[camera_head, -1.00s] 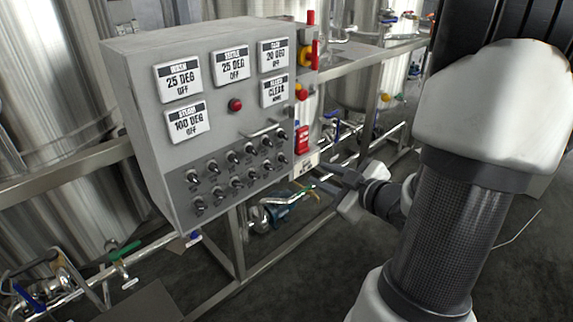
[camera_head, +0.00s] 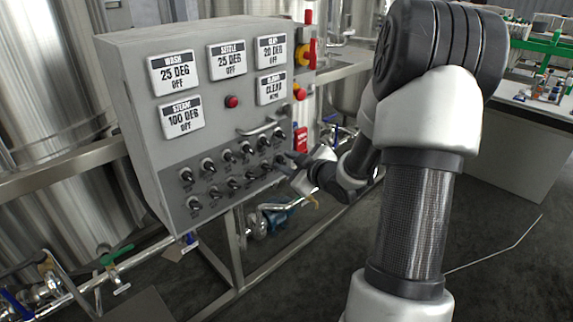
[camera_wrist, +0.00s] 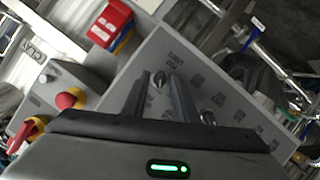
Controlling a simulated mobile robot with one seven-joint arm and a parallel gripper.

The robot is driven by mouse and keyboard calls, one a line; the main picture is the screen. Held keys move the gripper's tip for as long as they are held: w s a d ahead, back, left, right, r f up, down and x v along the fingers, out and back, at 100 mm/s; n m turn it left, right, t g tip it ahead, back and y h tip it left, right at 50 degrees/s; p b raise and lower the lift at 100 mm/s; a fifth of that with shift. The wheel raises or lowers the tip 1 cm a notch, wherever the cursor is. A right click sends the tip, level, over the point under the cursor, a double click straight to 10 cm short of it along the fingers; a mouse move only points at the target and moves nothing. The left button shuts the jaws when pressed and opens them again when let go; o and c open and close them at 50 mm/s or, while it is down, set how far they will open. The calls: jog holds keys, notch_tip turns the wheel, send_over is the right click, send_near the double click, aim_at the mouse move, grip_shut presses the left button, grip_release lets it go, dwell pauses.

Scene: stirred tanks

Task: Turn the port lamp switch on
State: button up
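The grey control box (camera_head: 140,110) carries two rows of small black toggle switches on a dark switch panel (camera_head: 222,203). The switch labels are too small to read, so I cannot tell which one is the port lamp switch. My gripper (camera_head: 286,162) is at the right end of the rows and partly covers the switches there. In the wrist view my gripper (camera_wrist: 159,80) is open, its two dark fingers apart and pointing at the panel. A silver-tipped toggle switch (camera_wrist: 159,79) shows between the fingertips; contact cannot be told. Another toggle switch (camera_wrist: 207,117) lies right of the fingers.
A metal bar handle (camera_head: 262,127) juts out above the switches. A red button (camera_head: 232,101) and display plates sit higher. A red and yellow rotary switch (camera_head: 306,50) and a red padlock-like block (camera_wrist: 110,24) are at the box's right side. Pipes and valves (camera_head: 270,220) run below.

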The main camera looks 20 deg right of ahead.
grip_shut()
